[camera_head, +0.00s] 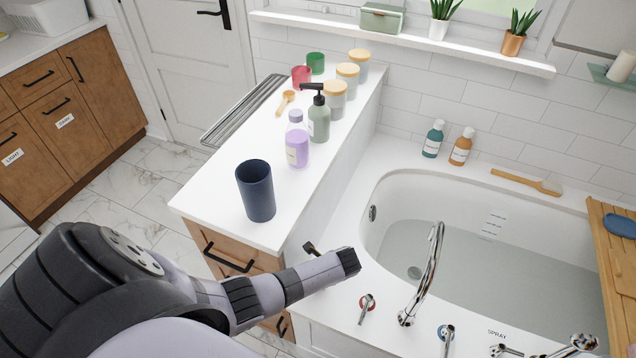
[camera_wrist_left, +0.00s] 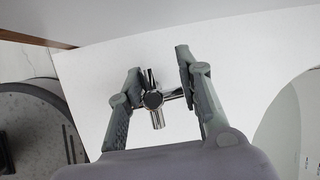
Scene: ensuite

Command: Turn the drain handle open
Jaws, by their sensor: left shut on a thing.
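In the left wrist view a chrome cross-shaped handle (camera_wrist_left: 153,99) stands on the white tub deck; I take it as the drain handle, though no label on it shows. My left gripper (camera_wrist_left: 159,62) is around it, one finger on each side. It is shut on the handle, with the right finger against the end of its crossbar. In the head view my left arm reaches over the tub's near left corner and hides the handle.
A red-marked tap (camera_head: 366,308), a curved spout (camera_head: 430,275) and a blue-marked tap (camera_head: 447,338) stand to the right. The bathtub (camera_head: 480,265) holds water. A counter (camera_head: 330,165) with a dark blue cup (camera_head: 256,192) and bottles lies beyond my arm.

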